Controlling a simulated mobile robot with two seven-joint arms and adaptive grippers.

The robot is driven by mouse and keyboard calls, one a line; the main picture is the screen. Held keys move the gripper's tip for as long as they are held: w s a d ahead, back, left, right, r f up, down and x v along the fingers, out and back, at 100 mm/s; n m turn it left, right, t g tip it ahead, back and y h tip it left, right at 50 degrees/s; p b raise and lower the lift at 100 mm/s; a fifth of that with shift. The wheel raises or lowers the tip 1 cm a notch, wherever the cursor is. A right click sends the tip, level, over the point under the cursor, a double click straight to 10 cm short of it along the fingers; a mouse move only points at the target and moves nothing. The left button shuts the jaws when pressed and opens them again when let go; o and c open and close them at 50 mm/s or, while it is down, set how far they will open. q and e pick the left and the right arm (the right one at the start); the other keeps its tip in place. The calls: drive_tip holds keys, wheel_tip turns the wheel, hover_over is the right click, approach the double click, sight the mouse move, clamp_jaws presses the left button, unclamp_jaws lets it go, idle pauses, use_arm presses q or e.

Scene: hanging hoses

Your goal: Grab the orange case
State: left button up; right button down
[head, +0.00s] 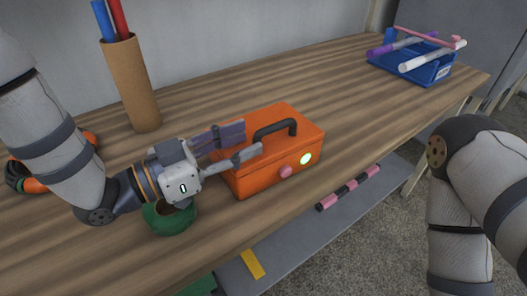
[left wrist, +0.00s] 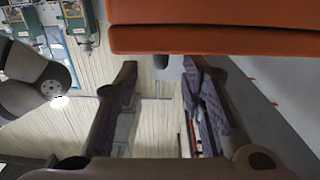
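The orange case (head: 246,183) stands on the wooden table, with a black handle (head: 277,126) on top and a pink knob and a lit round spot on its front. My left gripper (head: 251,139) is at the left end of the case, with its fingers spread and pointing toward the handle. In the head view the fingers overlap the left part of the case top; the handle looks just beyond them. In the left wrist view the orange case (left wrist: 215,40) fills the top edge, and the left gripper's fingers (left wrist: 160,75) are apart with nothing between them. My right gripper is out of view.
A green round object (head: 168,218) sits under my left gripper. A cardboard tube holder (head: 131,85) stands behind, and a coiled orange hose (head: 32,185) lies at left. A blue bin (head: 412,62) with tubes is at the far right corner. The table behind the case is clear.

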sight(256, 134)
use_arm(q)
drive_tip(key=x, duration=0.6)
drive_tip(key=shift+w, duration=0.15)
drive_tip(key=shift+r, duration=0.1)
clamp_jaws()
drive_tip(key=shift+r, duration=0.15)
